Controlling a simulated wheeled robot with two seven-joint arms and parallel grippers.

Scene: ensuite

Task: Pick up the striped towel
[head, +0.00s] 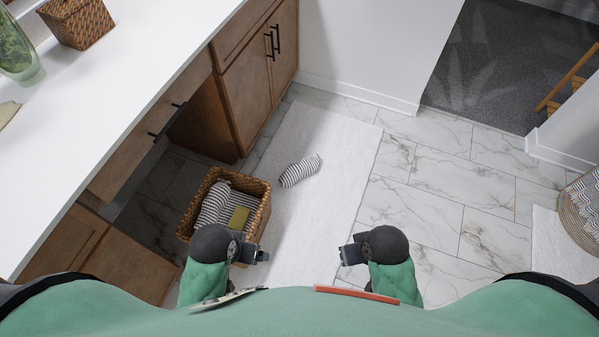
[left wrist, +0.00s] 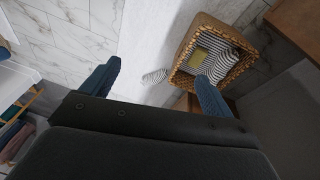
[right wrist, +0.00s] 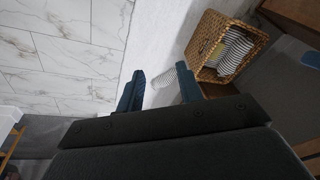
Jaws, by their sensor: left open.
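A rolled towel with dark and white stripes (head: 300,171) lies on the white rug, just right of the wicker basket. It also shows small between the fingers in the left wrist view (left wrist: 155,76). More striped cloth (head: 213,203) lies inside the basket. My left gripper (head: 263,256) is open and empty, above the floor near the basket's front corner, apart from the towel. My right gripper (head: 345,255) is empty, to the right of the left one, with a gap between its fingers in the right wrist view (right wrist: 159,90). Neither gripper touches the towel.
A wooden vanity (head: 245,85) with a white counter (head: 120,75) stands along the left. A round woven basket (head: 580,215) stands at far right.

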